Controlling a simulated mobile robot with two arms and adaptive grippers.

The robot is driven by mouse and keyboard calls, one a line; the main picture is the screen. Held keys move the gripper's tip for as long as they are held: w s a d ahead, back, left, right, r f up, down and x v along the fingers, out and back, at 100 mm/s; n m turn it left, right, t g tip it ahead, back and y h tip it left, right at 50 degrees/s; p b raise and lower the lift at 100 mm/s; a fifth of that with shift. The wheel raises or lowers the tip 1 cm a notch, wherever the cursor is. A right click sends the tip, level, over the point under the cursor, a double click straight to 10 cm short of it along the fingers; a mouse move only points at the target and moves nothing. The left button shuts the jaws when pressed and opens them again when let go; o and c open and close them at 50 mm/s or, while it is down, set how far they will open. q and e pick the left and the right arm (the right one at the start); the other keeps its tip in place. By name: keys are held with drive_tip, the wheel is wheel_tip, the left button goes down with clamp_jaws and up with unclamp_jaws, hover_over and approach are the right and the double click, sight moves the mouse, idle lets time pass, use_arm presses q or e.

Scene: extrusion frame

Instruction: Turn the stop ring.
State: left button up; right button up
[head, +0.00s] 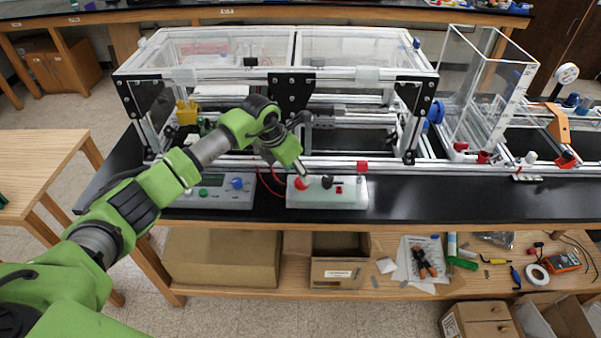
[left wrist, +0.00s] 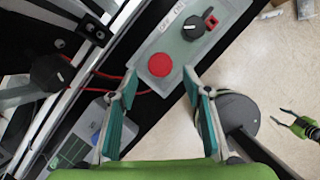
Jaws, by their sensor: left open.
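The red round stop ring (head: 301,183) sits on the left part of a pale box on the black bench. In the left wrist view the stop ring (left wrist: 160,65) lies just past my fingertips, between their lines. My left gripper (head: 297,168) reaches down to the stop ring from above. In the left wrist view its two teal-padded fingers (left wrist: 157,88) are spread wide with nothing between them. From these views I cannot tell whether a finger touches the ring.
The pale box (head: 335,198) also carries a black knob (head: 327,181) to the right of the ring. A grey control unit (head: 215,192) stands to its left, with red cables between. The aluminium extrusion frame (head: 385,165) rises close behind. The bench to the right (head: 440,200) is clear.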

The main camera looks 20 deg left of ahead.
sight(300, 181)
use_arm(q)
drive_tip(key=shift+p+x, duration=0.45)
drive_tip(key=shift+x, duration=1.9)
drive_tip(key=c, duration=1.1)
